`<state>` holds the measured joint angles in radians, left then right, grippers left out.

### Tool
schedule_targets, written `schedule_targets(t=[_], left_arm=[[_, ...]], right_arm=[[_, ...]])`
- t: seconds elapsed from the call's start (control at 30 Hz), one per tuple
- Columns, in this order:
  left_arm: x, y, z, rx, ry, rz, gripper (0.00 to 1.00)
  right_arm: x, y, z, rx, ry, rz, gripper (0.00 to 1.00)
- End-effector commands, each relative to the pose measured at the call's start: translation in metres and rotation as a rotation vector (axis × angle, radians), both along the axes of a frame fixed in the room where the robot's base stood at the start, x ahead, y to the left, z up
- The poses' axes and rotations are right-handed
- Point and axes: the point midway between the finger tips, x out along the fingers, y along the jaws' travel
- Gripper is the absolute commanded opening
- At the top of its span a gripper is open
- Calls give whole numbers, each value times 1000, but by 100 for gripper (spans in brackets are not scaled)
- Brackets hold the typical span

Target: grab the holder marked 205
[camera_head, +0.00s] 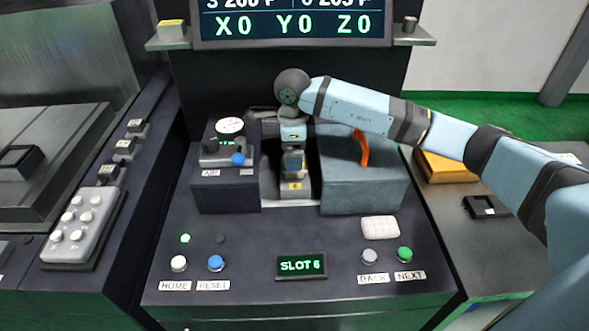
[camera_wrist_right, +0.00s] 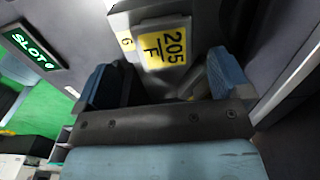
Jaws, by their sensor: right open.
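The holder marked 205 (camera_wrist_right: 165,48) shows in the right wrist view, with a yellow label reading 205 over F. It sits in the slot with a small yellow 6 plate (camera_wrist_right: 126,42) beside it. My right gripper (camera_wrist_right: 168,82) is open, its two dark blue fingers apart in front of the holder's label side. I cannot tell whether the fingers touch it. In the head view my right gripper (camera_head: 292,160) points down into the bay above the yellow 6 plate and largely hides the holder. My left gripper is out of view.
Blocks flank the bay: a dark one with a dial gauge (camera_head: 229,127) on the left, a grey-blue one (camera_head: 362,183) with an orange lever (camera_head: 361,148) on the right. The panel in front has a SLOT 6 display (camera_head: 301,265) and several buttons.

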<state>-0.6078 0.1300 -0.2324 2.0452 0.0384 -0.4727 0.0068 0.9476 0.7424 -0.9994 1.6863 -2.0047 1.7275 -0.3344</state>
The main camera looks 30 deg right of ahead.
Motion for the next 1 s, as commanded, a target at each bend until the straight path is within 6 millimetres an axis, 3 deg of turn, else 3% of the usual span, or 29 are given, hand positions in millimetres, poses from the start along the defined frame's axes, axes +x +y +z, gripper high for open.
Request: schedule_targets(t=[0.4, 0.63, 0.93, 1.0], left_arm=[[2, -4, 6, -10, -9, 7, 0], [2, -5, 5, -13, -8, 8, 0], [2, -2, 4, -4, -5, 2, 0], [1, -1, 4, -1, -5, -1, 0]], right_arm=[[2, -5, -50, 0, 2, -1, 96], [2, -5, -51, 0, 1, 0, 93], [2, -5, -51, 0, 1, 0, 24], [2, -5, -50, 2, -1, 0, 21]])
